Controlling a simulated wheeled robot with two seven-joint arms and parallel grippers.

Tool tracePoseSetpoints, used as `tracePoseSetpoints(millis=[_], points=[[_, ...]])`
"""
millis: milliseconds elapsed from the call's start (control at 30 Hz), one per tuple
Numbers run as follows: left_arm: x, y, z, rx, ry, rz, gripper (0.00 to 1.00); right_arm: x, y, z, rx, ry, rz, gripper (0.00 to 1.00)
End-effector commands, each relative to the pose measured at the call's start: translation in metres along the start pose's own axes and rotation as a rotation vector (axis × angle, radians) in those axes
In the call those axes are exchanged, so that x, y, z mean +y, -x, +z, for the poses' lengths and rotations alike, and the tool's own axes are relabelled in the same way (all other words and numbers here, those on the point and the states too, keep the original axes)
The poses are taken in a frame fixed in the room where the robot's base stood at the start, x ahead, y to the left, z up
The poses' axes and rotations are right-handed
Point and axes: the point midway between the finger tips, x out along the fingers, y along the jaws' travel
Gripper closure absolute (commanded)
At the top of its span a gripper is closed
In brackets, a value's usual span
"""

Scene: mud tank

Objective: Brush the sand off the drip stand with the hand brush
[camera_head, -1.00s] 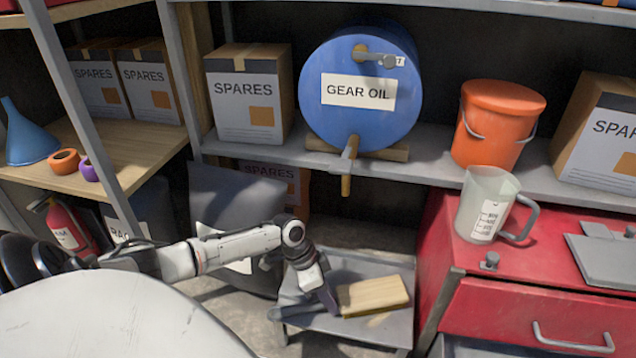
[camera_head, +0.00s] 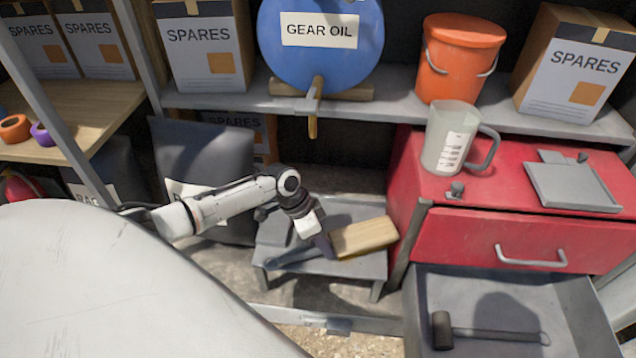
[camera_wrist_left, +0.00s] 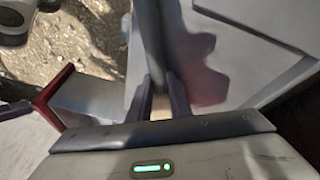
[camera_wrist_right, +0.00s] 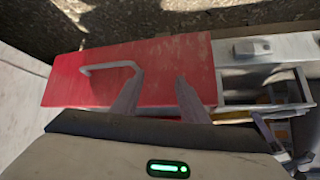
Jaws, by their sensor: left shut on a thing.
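The hand brush has a pale wooden block (camera_head: 364,237) and a grey handle (camera_head: 292,259). It is above or on the top of the low grey drip stand (camera_head: 345,268); contact cannot be told. My left gripper (camera_head: 326,246) is shut on the brush, near where handle and block meet. In the left wrist view, its fingers (camera_wrist_left: 161,105) close around a pale strip. The brush hides part of the stand's top, and sand is not clearly visible there. My right gripper (camera_wrist_right: 153,98) is open and empty before a red drawer front; it is outside the head view.
A red cabinet (camera_head: 420,180) stands right of the stand, with an open grey drawer (camera_head: 510,285) holding a mallet (camera_head: 442,330). A measuring jug (camera_head: 450,140) stands on the cabinet. A blue gear oil drum (camera_head: 320,60) with a tap is above the stand. Dark sacks stand left.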

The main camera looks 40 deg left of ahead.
Motion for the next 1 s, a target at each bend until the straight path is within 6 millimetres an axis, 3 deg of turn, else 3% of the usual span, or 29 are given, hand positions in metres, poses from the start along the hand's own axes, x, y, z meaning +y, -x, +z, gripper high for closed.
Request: tracePoseSetpoints(millis=[33,333,1000], points=[[0.011,-0.008,-0.013,0.024,-0.004,0.015,1.00,0.000,-0.001,0.001,0.000,0.000,0.000,0.60],[0.013,-0.005,-0.017,0.027,-0.008,0.017,1.00,0.000,0.002,-0.002,-0.001,0.000,0.000,0.60],[-0.007,0.015,0.025,0.018,0.002,0.010,1.00,-0.001,0.009,-0.009,-0.001,0.000,0.000,0.60]])
